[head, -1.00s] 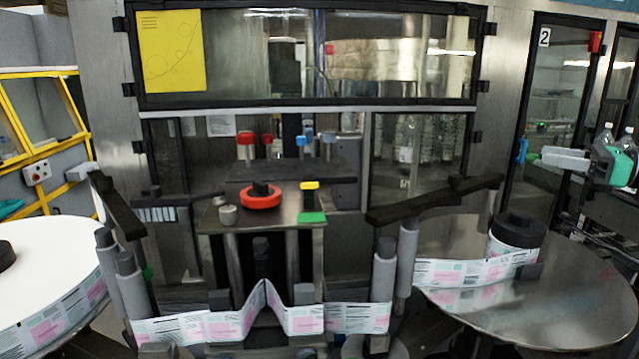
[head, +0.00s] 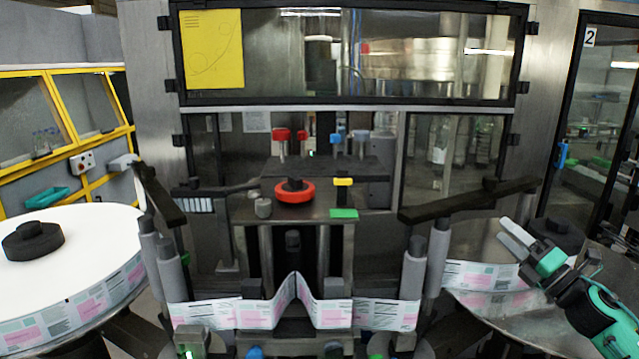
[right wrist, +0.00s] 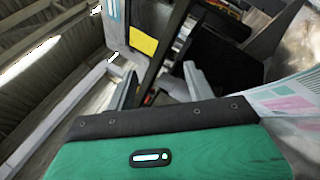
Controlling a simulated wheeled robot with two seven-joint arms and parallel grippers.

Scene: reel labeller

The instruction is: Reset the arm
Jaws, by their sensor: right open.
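My right arm comes in at the lower right of the head view, its teal wrist over the right metal reel table. My right gripper (head: 505,232) points up and to the left, with its pale fingers apart and nothing between them. In the right wrist view its two grey fingers (right wrist: 160,88) are spread with a gap between them, also empty. A strip of printed labels (right wrist: 290,105) shows at the right of that view, apart from the fingers. My left gripper is not seen.
The label web (head: 380,314) runs across the front between grey rollers (head: 414,275). A black bar (head: 460,202) extends above the right reel table (head: 500,325). A white reel (head: 80,235) lies left. A red ring (head: 296,197) sits on the middle stand.

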